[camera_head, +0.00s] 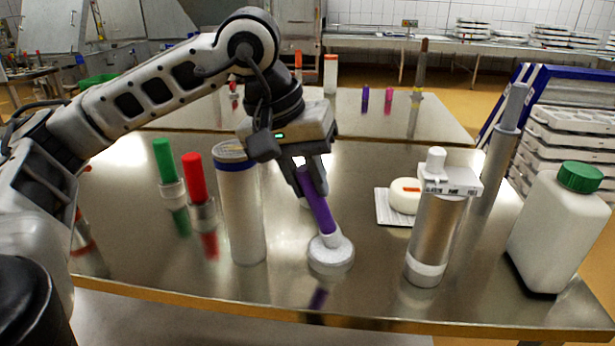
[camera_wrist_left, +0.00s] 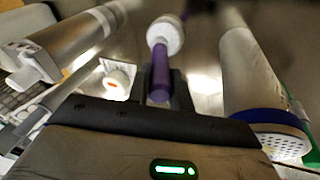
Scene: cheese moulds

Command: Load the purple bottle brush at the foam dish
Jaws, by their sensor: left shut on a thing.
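The purple bottle brush (camera_head: 318,205) is held by its handle, tilted, its lower end toward the table. My left gripper (camera_head: 308,178) is shut on the upper handle; the purple handle also shows between the fingers in the left wrist view (camera_wrist_left: 159,75). A round white dish, seemingly the foam dish (camera_head: 330,262), is at the brush's lower end on the steel table. The brush's pale lower end overlaps the dish; I cannot tell whether it touches or rests in it. The white round part also shows in the wrist view (camera_wrist_left: 166,32). My right gripper is not in view.
A white cylinder with a blue band (camera_head: 242,210) stands close left of the brush. Green (camera_head: 164,160) and red (camera_head: 194,178) handled items stand farther left. A metal pump dispenser (camera_head: 435,235), a white tray (camera_head: 392,218) and a green-capped bottle (camera_head: 555,225) are to the right.

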